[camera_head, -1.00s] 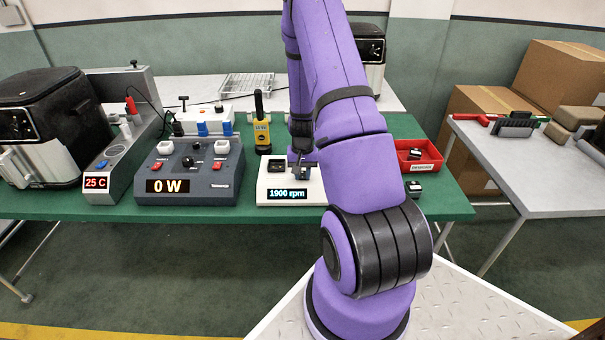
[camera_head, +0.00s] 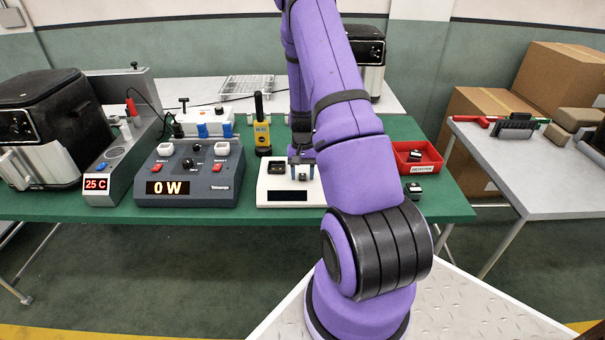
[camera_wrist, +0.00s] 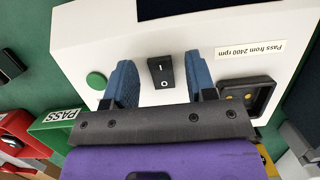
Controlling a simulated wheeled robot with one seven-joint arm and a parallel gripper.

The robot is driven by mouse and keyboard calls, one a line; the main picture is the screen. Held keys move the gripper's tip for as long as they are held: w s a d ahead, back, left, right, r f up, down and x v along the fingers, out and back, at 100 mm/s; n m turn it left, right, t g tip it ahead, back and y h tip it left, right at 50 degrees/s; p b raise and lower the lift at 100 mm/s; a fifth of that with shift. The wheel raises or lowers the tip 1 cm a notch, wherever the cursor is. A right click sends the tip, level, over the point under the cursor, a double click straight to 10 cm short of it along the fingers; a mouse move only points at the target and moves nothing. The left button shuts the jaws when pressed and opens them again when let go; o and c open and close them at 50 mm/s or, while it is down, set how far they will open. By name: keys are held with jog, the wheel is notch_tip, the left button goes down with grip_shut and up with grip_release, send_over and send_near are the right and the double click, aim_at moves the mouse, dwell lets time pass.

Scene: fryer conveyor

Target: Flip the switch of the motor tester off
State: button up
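The motor tester (camera_head: 263,188) is a white box near the front edge of the green table, and its display (camera_head: 297,198) is dark. In the wrist view the tester's white top (camera_wrist: 95,45) carries a black rocker switch (camera_wrist: 161,73) marked I and O, a green button (camera_wrist: 96,79) and a dark socket with gold contacts (camera_wrist: 262,95). The socket looks empty. My gripper (camera_head: 302,172) is over the tester. In the wrist view my gripper (camera_wrist: 159,68) is open, with one blue finger on each side of the switch and a gap to it.
A grey power panel reading 0 W (camera_head: 230,186) stands left of the tester. A yellow handheld device (camera_head: 262,135) stands behind it. To the right are a red bin (camera_head: 420,168) and a small black block (camera_head: 413,191). A green PASS bin (camera_wrist: 60,117) shows in the wrist view.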

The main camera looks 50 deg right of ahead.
aim_at(302, 173)
jog(key=v, duration=1)
jog(key=shift+r, duration=0.35)
jog(key=shift+w+r, duration=0.1)
jog(key=s+a+r+n+t+h, duration=0.1)
jog(key=a+r+n+t, duration=0.1)
jog(key=a+r, duration=0.8)
jog(key=s+a+r+n+t+h, duration=0.1)
jog(key=a+r+n, duration=0.1)
jog(key=a+r, duration=0.8)
jog(key=s+a+r+n+t, duration=0.2)
jog(key=s+a+r, duration=0.4)
jog(key=s, duration=0.3)
jog(key=s+a+r+n+t, duration=0.2)
jog(key=s+a+r, duration=0.4)
jog(key=s, duration=0.3)
jog(key=shift+n, duration=0.9)
jog(key=shift+a, duration=0.15)
